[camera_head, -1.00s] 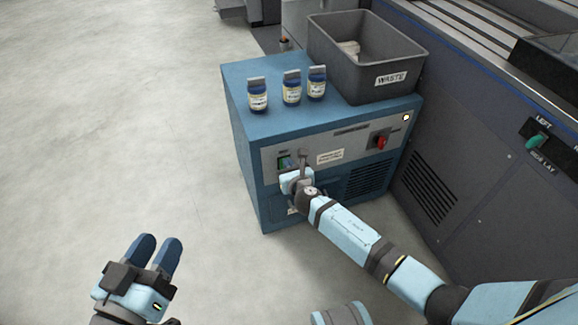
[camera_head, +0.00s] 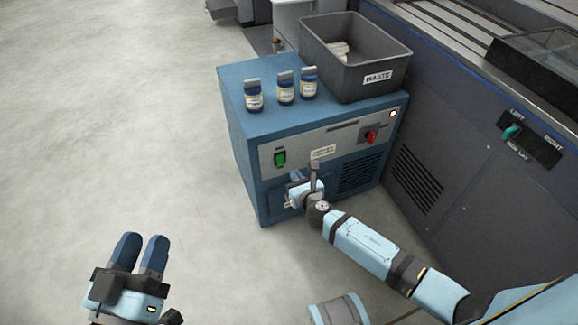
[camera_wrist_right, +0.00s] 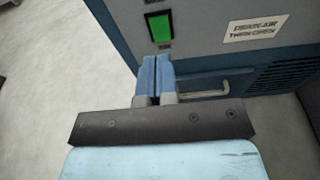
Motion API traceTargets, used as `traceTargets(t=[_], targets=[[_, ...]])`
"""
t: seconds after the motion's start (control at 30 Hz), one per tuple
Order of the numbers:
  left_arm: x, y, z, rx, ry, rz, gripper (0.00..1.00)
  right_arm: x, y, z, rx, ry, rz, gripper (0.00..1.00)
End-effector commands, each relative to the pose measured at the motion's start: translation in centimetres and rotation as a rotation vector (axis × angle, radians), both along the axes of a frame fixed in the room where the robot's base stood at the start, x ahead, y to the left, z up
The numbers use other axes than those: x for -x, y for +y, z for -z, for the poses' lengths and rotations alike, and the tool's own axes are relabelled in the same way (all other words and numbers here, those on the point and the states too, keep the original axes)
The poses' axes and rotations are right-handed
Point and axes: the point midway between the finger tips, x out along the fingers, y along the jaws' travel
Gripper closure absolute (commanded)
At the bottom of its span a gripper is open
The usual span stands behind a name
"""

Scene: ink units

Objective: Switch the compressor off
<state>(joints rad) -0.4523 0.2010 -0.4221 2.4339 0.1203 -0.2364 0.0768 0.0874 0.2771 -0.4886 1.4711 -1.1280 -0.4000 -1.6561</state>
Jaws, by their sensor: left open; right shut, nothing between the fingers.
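The compressor is a blue cabinet (camera_head: 243,120) with a grey front panel. On the panel are a green switch (camera_head: 280,158), a red knob (camera_head: 371,136) and a pale, bright-looking lamp (camera_head: 393,113). The switch looks bright green in the right wrist view (camera_wrist_right: 160,29); I cannot tell which way it is set. My right gripper (camera_head: 296,178) is shut and empty in front of the cabinet, just below the switch. Its fingertips (camera_wrist_right: 154,58) show just under the switch in the wrist view; contact is unclear. My left gripper (camera_head: 140,242) is open and empty over the floor.
Several small jars (camera_head: 286,88) and a grey waste bin (camera_head: 347,87) stand on the cabinet. A handle (camera_wrist_right: 215,92) sticks out below the panel, right of my right fingers. A large dark machine (camera_head: 462,165) stands at the right. The floor at left is clear.

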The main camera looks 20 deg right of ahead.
Motion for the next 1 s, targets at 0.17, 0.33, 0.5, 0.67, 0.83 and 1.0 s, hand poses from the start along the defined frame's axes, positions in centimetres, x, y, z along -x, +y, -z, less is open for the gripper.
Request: traceTargets(t=[0.17, 0.33, 0.5, 0.67, 0.83, 1.0], targets=[[0.2, 0.1, -1.8, 0.021, -0.047, -0.013, 0.57, 2.5, -0.1, -1.3, 0.0, 0.001, 0.0, 1.0], [0.2, 0.2, -2.2, 0.028, -0.065, -0.017, 0.57, 3.4, -0.1, -1.5, 0.0, 0.001, 0.0, 1.0], [0.2, 0.2, -2.2, 0.029, -0.067, -0.018, 0.57, 3.4, -0.1, -1.5, 0.0, 0.0, 0.0, 1.0], [0.2, 0.2, -2.2, 0.029, -0.066, -0.017, 0.57, 3.4, -0.1, -1.5, 0.0, 0.0, 0.0, 1.0], [0.2, 0.2, -2.2, 0.029, -0.066, -0.017, 0.57, 3.4, -0.1, -1.5, 0.0, 0.0, 0.001, 1.0], [0.3, 0.2, -2.2, 0.029, -0.065, -0.018, 0.57, 3.4, -0.1, -1.5, 0.0, 0.001, 0.001, 1.0]])
